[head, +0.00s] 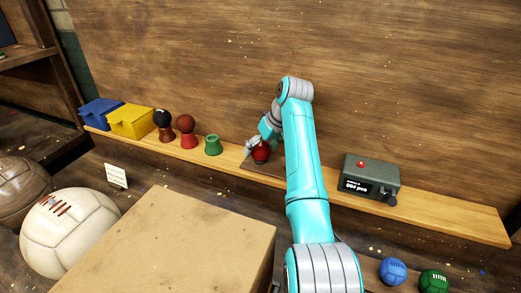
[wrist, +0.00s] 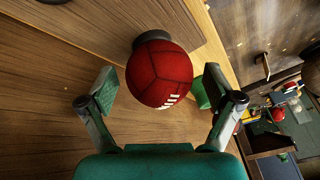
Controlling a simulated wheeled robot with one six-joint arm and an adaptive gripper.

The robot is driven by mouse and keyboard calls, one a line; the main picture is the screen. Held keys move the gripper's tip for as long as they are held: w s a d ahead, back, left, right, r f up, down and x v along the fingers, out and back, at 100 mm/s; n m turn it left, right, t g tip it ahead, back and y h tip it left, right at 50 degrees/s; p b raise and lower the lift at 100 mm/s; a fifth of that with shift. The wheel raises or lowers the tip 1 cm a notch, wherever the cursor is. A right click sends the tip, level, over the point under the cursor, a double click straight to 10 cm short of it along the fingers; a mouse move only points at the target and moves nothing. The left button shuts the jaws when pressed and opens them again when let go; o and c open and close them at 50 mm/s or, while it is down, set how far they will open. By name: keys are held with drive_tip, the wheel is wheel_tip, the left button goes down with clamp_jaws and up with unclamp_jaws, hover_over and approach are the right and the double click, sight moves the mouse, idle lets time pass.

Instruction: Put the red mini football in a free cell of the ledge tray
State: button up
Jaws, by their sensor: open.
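The red mini football (head: 262,153) is at the middle of the wooden ledge. In the wrist view the red mini football (wrist: 160,75), with white laces, is ahead of and between my open fingers, with a gap on each side. My gripper (head: 256,144) is beside the ball in the head view; it also shows in the wrist view (wrist: 160,92). A dark round piece (wrist: 152,37) shows behind the ball; I cannot tell whether it bears it. A dark flat piece (head: 250,167) lies under the ball area. I cannot make out tray cells.
An empty green stand (head: 213,146), a red stand with a brown-red ball (head: 185,124) and a black ball (head: 162,118) stand left. A grey device (head: 370,178) is right. A cardboard box (head: 175,240) is in front. Blue (head: 393,271) and green (head: 433,281) balls lie lower right.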

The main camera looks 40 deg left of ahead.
drive_tip(key=v, duration=1.1)
drive_tip(key=shift+d+r, duration=0.2)
drive_tip(key=shift+r, duration=0.15)
